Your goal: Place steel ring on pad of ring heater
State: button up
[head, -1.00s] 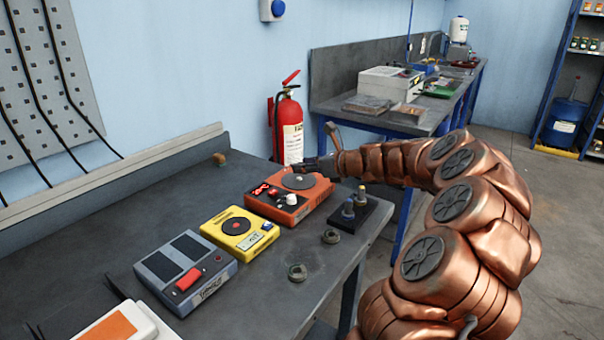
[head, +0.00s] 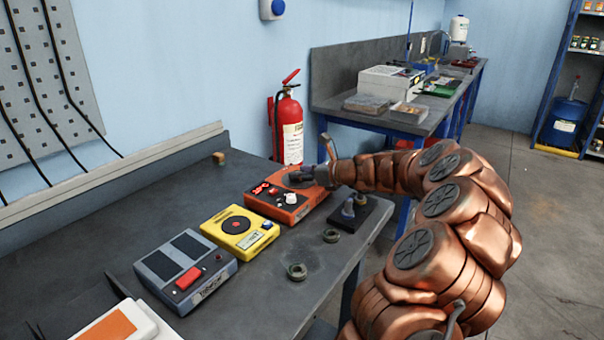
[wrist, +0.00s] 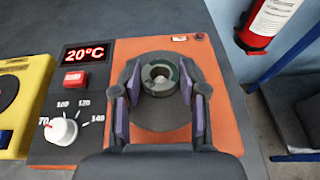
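The ring heater (head: 268,209) is an orange box on the bench with a dark round pad. In the wrist view, the heater (wrist: 103,120) shows a 20°C display, a white knob and the pad (wrist: 160,122). The grey steel ring (wrist: 147,84) is between my gripper's fingertips, over the far half of the pad. My gripper (wrist: 160,82) has purple finger pads close against both sides of the ring. I cannot tell whether the ring touches the pad.
A yellow device (head: 239,233) and a grey device (head: 185,273) stand left of the heater. Two other rings lie in front, one nearer (head: 297,271) and one farther (head: 331,236). A black block with posts (head: 370,212) stands to the right. A fire extinguisher (head: 290,125) is behind.

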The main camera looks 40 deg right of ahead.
jog(key=o, duration=0.3)
jog(key=shift+o, duration=0.2)
jog(key=shift+r, duration=0.1)
jog(key=v, duration=1.2)
dwell(0.4)
